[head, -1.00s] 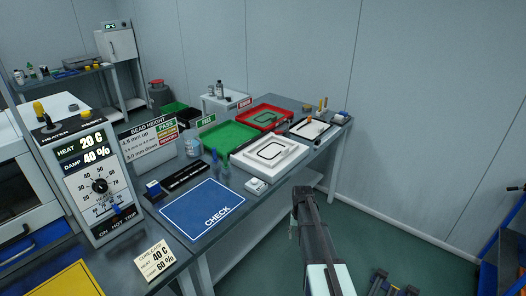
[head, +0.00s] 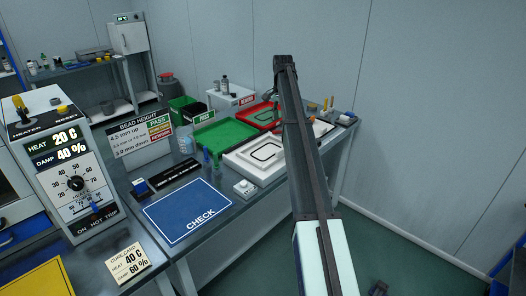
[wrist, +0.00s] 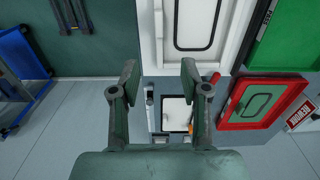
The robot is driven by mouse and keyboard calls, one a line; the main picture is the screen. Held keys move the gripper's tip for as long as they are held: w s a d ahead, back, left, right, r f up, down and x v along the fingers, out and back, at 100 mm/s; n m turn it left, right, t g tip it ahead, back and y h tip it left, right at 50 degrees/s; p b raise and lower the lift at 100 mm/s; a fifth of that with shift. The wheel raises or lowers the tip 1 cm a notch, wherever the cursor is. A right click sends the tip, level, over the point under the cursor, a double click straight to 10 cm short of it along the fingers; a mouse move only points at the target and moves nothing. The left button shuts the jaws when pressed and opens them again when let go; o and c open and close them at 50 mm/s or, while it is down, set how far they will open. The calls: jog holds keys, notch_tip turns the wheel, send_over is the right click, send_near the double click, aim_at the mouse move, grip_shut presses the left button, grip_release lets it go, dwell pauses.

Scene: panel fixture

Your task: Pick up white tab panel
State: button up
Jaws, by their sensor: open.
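A white panel (head: 265,152) with a black rounded outline sits in a white frame on the bench in the head view. It shows at the top of the wrist view (wrist: 195,28), cut by the frame edge. My gripper (wrist: 159,70) is open and empty, fingers apart above the bench. In the head view my gripper (head: 283,66) is raised, and its fingers are not clear.
A green tray (head: 222,133) and a red tray (head: 262,113) with a dark-outlined panel stand behind the white frame. A blue CHECK mat (head: 188,210) lies at the front. The heater unit (head: 70,165) stands at the left. Small bottles and tools stand around the trays.

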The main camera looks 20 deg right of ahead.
jog(key=p, duration=0.3)
send_over(280, 150)
jog(key=f, duration=1.2)
jog(key=shift+w+a, duration=0.1)
jog(key=shift+w, duration=0.1)
jog(key=shift+f+p, duration=1.2)
jog(key=shift+f, duration=1.5)
grip_shut()
